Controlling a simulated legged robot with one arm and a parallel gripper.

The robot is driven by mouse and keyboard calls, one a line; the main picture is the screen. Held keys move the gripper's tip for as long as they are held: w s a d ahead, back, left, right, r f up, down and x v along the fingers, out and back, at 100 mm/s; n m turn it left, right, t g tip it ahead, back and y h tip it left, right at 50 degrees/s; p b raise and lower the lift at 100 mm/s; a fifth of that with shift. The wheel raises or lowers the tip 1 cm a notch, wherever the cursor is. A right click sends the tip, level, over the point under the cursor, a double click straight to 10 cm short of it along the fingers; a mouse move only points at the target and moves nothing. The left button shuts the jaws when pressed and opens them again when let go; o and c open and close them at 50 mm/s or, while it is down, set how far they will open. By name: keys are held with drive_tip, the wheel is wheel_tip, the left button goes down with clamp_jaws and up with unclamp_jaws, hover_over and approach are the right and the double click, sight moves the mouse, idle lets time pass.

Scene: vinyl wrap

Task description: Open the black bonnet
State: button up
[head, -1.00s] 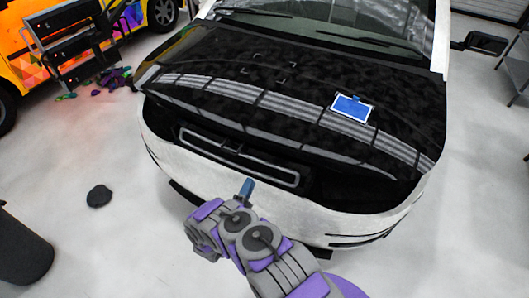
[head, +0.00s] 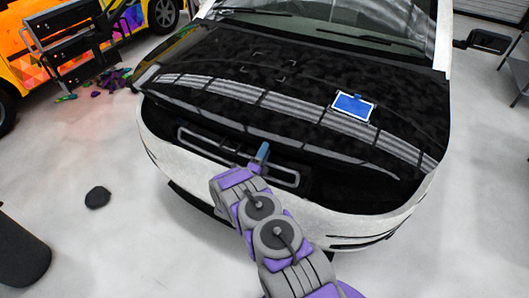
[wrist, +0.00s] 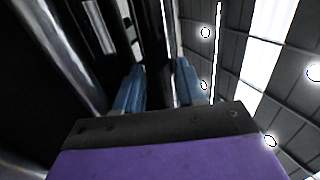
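The black bonnet (head: 230,80) of a white car is glossy and looks closed in the head view. A blue card with a white border (head: 353,106) lies on its right part. My gripper (head: 263,152) is in front of the car's nose, at the dark grille slot (head: 200,143) below the bonnet's front edge. In the wrist view my gripper's two blue fingers (wrist: 158,82) stand apart, with dark glossy bodywork (wrist: 60,70) close to the left. I see nothing held between them. Whether the fingertips touch the car cannot be told.
The white bumper (head: 330,228) curves below the grille. An orange vehicle (head: 130,15) and a dark cart (head: 70,45) stand at the back left, with colourful scraps on the floor. A black bin (head: 20,250) and a dark lump (head: 97,197) are at left. The floor between is clear.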

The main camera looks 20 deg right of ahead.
clamp_jaws()
idle(0.4)
drive_tip(key=shift+a, duration=0.1)
